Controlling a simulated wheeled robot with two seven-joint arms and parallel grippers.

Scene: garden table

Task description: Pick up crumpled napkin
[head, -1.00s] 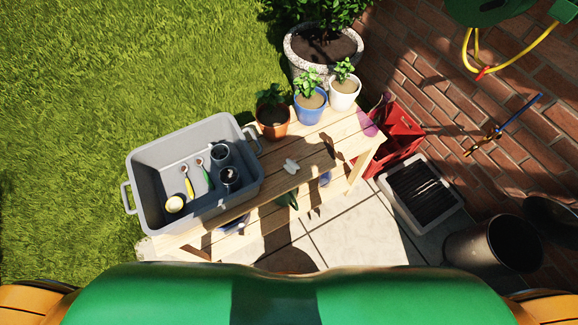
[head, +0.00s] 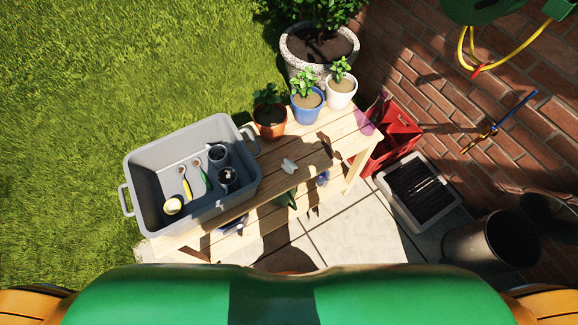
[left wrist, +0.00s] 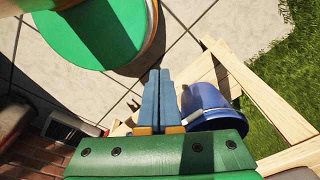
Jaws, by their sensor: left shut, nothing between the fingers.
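A small, whitish, irregular lump that looks like the crumpled napkin (head: 289,166) lies on the wooden table (head: 345,125), to the right of the grey tub (head: 133,158). No gripper is near it in the head view. My left gripper (left wrist: 160,74) shows in the left wrist view, its two blue fingers together with nothing between them. It is above the paving, beside a blue rounded container (left wrist: 208,110) and wooden slats. The napkin cannot be made out in that view. My right gripper is not in view.
The tub holds cups and small tools. An orange pot (head: 270,130), a blue pot (head: 306,118) and a white pot (head: 340,101) with plants stand along the table's back edge. A red crate (head: 400,135) and a black-and-white tray (head: 418,192) are to the right.

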